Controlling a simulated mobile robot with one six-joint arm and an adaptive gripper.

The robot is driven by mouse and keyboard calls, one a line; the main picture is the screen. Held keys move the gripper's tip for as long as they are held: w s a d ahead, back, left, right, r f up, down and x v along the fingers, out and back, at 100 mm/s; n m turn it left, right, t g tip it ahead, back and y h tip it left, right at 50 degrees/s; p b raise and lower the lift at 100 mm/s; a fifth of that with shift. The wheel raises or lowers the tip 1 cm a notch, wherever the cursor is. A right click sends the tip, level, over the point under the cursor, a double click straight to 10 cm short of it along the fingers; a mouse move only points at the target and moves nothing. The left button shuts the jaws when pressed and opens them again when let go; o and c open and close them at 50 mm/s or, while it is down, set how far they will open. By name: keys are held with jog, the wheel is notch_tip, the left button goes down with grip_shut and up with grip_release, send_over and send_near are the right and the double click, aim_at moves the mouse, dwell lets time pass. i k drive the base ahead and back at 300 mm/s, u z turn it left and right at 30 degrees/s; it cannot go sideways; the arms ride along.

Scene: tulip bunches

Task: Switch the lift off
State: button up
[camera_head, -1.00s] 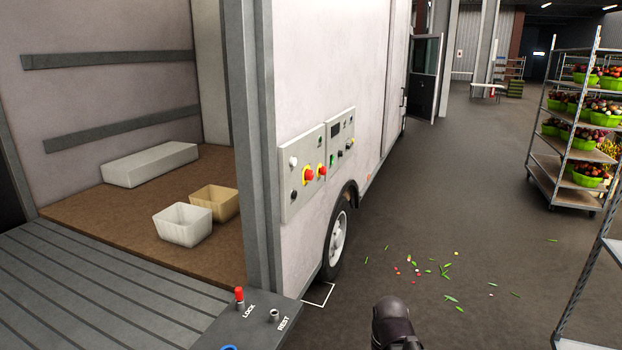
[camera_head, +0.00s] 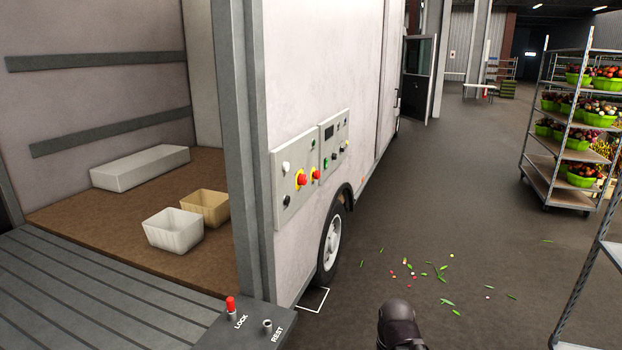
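The control panels are on the side wall of the white truck. The nearer panel (camera_head: 294,213) carries a white knob (camera_head: 286,167), a dark round control (camera_head: 286,199) and a red knob on yellow (camera_head: 302,180). The farther panel (camera_head: 334,130) has a small dark display (camera_head: 329,132), a green button (camera_head: 326,162), another red knob on yellow (camera_head: 316,173) and dark knobs. Their labels are too small to read. The grey slatted lift platform (camera_head: 90,300) is at the truck's open rear. My gripper is not in view; a dark rounded part of my arm shows at the bottom.
A grey corner plate with a red-topped LOCK pin (camera_head: 231,307) and a REST socket (camera_head: 268,326) juts out beside the platform. Two bins (camera_head: 173,231) are inside the truck. Petals and leaves litter the floor. A flower trolley (camera_head: 553,187) stands right; floor between is open.

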aim_at(302, 178)
jog(key=z, duration=0.25)
jog(key=i, duration=1)
jog(key=u, duration=0.25)
